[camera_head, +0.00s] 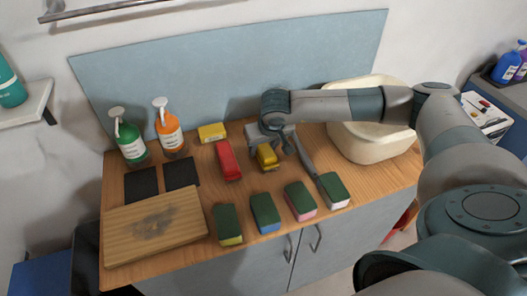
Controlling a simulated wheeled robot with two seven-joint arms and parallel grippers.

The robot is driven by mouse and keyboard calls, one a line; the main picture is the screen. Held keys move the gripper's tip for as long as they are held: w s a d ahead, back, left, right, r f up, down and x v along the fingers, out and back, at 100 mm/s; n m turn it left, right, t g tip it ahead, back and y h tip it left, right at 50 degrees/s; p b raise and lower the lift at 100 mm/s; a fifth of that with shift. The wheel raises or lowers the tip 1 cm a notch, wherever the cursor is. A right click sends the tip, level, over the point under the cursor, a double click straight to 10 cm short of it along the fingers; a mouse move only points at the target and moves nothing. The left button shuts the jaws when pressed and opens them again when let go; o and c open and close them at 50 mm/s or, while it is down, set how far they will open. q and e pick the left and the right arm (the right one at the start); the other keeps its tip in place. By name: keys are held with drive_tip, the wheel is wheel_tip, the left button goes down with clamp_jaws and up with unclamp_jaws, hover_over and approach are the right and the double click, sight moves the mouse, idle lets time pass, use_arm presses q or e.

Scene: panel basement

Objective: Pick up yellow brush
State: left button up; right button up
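A yellow brush-like block (267,156) lies on the wooden counter, right of a red one (229,160). Another yellow block (212,132) lies further back and to the left. My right gripper (275,143) reaches in from the right and is directly behind and over the nearer yellow block, partly covering its back end. The fingers are small and partly hidden, so I cannot tell whether they touch it or how far they are apart. My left gripper is not in view.
Several green-topped sponges (263,213) line the counter's front edge. A stained cutting board (155,226), two dark pads (181,173), a green bottle (130,142) and an orange bottle (169,130) stand left. A cream basin (372,143) is at the right.

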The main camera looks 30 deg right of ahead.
drive_tip(key=c, duration=0.6)
